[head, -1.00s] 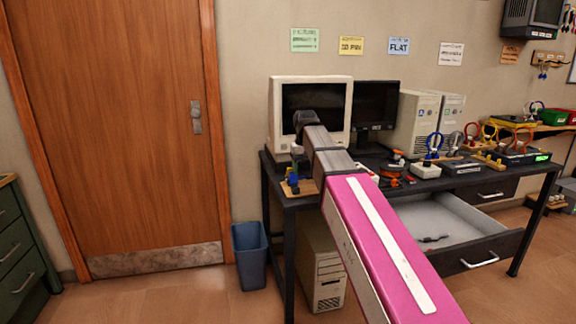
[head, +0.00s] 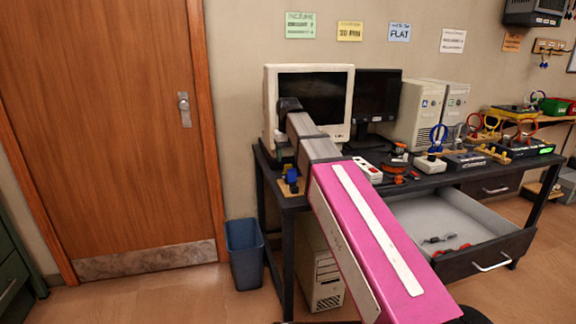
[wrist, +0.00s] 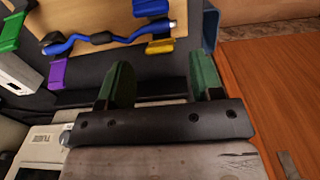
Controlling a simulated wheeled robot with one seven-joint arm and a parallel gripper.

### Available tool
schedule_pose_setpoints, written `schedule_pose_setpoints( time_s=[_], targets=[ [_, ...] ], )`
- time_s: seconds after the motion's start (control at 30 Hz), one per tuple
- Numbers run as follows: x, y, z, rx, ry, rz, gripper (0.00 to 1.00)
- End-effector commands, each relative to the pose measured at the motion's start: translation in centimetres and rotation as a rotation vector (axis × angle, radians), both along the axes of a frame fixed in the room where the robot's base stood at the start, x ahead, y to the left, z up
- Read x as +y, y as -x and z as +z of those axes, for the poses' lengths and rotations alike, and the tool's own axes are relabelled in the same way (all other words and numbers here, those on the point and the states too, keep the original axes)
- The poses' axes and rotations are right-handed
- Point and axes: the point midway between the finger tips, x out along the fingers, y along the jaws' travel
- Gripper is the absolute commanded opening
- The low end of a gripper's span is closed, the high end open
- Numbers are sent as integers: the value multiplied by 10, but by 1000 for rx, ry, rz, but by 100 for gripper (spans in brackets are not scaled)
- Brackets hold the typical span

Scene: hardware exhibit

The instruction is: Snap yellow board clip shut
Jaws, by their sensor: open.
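In the wrist view a yellow clip (wrist: 160,46) sits at the lower edge of a light wooden board (wrist: 105,18), near a dark and blue cord (wrist: 100,38). I cannot tell whether the clip is open or shut. A blue clip (wrist: 150,8) is just above it. My gripper (wrist: 160,82) is open, its two green fingers apart with nothing between them. The yellow clip lies beyond the gap between the fingers, not touching them. In the head view the small wooden board (head: 289,189) with blue parts is at the table's left front corner; my gripper is hard to make out there.
A beige monitor (head: 270,108) stands behind. The dark table (head: 425,182) holds several devices at right; its drawer (head: 470,222) is open. A blue bin (head: 244,255) stands left on the floor.

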Motion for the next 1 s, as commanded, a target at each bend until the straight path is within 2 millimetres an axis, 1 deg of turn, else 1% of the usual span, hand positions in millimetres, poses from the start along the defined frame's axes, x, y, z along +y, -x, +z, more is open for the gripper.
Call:
schedule_pose_setpoints(
  time_s=[0.03, 0.1, 0.3, 0.43, 0.67, 0.7, 0.77, 0.8, 0.83, 0.87, 1.0],
  targets=[
    [0, 1, -8, 2, 1, 0, 60],
    [0, 1, -17, 1, 0, 0, 60],
    [0, 0, -34, 0, 0, 0, 60],
    [0, 0, -38, -1, 0, 0, 60],
    [0, 0, -38, -1, 0, 0, 60],
    [0, 0, -38, -1, 0, 0, 56],
    [0, 0, -38, -1, 0, 0, 37],
    [0, 0, -38, -1, 0, 0, 24],
    [0, 0, -38, -1, 0, 0, 14],
    [0, 0, -38, -1, 0, 0, 10],
    [0, 1, -38, -5, -1, 0, 10]
  ],
)
